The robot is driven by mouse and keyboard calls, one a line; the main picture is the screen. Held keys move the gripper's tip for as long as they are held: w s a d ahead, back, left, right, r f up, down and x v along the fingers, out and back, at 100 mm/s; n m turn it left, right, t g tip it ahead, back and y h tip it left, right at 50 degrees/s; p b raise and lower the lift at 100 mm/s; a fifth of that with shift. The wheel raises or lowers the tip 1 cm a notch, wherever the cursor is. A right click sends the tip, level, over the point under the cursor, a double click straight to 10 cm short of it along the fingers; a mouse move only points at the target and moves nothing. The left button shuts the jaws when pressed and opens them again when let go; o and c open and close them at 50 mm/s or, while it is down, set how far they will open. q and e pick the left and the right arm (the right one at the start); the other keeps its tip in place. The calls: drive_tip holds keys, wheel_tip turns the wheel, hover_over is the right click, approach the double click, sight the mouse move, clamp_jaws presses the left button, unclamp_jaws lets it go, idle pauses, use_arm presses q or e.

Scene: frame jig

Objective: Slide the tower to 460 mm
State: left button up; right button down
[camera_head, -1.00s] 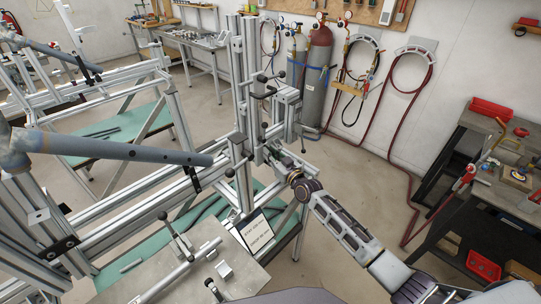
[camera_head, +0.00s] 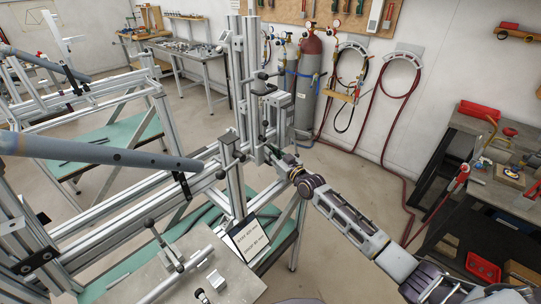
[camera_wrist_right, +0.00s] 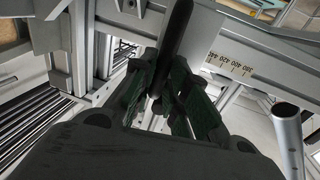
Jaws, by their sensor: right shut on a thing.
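The tower (camera_head: 236,75) is an upright of silver aluminium profile standing on the long rail (camera_head: 113,217) of the frame jig. My right gripper (camera_head: 279,160) reaches in from the lower right to the tower's side. In the right wrist view its dark green fingers (camera_wrist_right: 172,100) are shut on a black handle (camera_wrist_right: 180,30), which hides part of what lies behind. A scale (camera_wrist_right: 230,67) on the profile beside it shows upside-down marks around 380 to 420. The pointer and exact reading cannot be made out. My left gripper is not in view.
A blue-grey tube (camera_head: 105,151) extends from the left towards the tower. A small sign (camera_head: 250,239) stands by the tower's foot, near a metal plate (camera_head: 185,270) with clamps. Gas cylinders (camera_head: 309,75) stand by the wall. A workbench (camera_head: 470,165) is at right.

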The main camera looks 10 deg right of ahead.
drive_tip(key=shift+w+d+r, duration=0.2)
drive_tip(key=shift+d, duration=0.25)
drive_tip(key=c, duration=1.5)
unclamp_jaws()
drive_tip(key=shift+d+f, duration=0.1)
drive_tip(key=shift+d, duration=0.05)
drive_tip(key=shift+a+f, duration=0.1)
drive_tip(key=shift+a, duration=0.1)
drive_tip(key=shift+s, duration=0.2)
drive_tip(key=shift+v, duration=5.8)
drive_tip(key=shift+s+d, duration=0.1)
